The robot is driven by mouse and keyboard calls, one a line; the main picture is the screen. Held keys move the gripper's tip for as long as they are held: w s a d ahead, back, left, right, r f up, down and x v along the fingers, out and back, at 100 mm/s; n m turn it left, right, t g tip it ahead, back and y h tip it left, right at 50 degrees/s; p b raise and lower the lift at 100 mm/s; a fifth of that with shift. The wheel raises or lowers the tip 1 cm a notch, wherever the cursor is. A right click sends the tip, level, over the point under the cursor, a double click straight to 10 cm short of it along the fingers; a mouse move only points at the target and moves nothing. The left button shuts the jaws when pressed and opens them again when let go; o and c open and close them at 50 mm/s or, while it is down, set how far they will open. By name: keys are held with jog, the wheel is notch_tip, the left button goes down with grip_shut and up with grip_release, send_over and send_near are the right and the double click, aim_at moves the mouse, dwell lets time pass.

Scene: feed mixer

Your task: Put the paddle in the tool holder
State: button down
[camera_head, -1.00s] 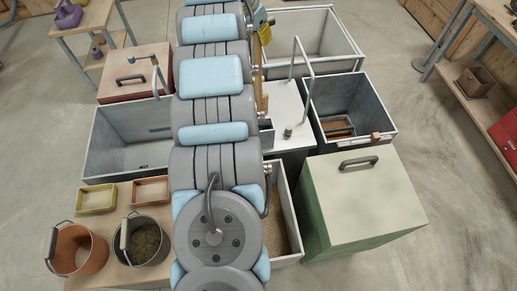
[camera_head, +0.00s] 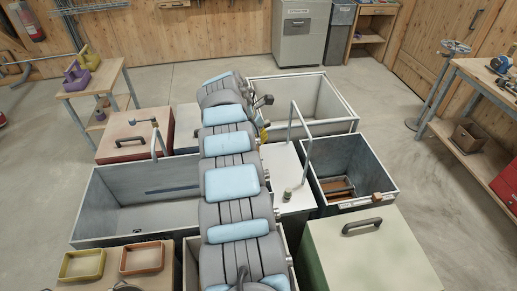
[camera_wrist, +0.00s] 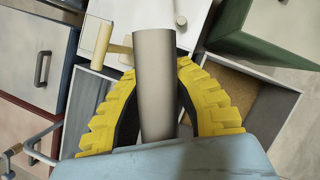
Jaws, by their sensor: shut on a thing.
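My gripper (camera_wrist: 183,64) shows in the wrist view as two yellow ribbed fingers closed around a grey rounded bar (camera_wrist: 156,85), which I take to be part of the paddle. A pale wooden piece (camera_wrist: 103,42) with a short crossbar shows just beyond the bar; I cannot tell whether it joins it. In the head view my arm hides most of the gripper and the paddle. I cannot pick out the tool holder with certainty.
A dark open bin (camera_head: 385,178) with brown things inside stands right of a white lid (camera_head: 284,190) with a tall bent rail (camera_head: 308,135). A green box (camera_head: 372,255) is at front right. Open grey bins (camera_head: 85,205) flank my arm. Two small trays (camera_head: 82,265) sit front left.

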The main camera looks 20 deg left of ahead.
jog(key=shift+f, duration=3)
jog(key=c, duration=1.1)
grip_release()
jog(key=shift+d+r, duration=0.1)
jog(key=shift+r, duration=0.1)
jog(key=shift+v, duration=5.9)
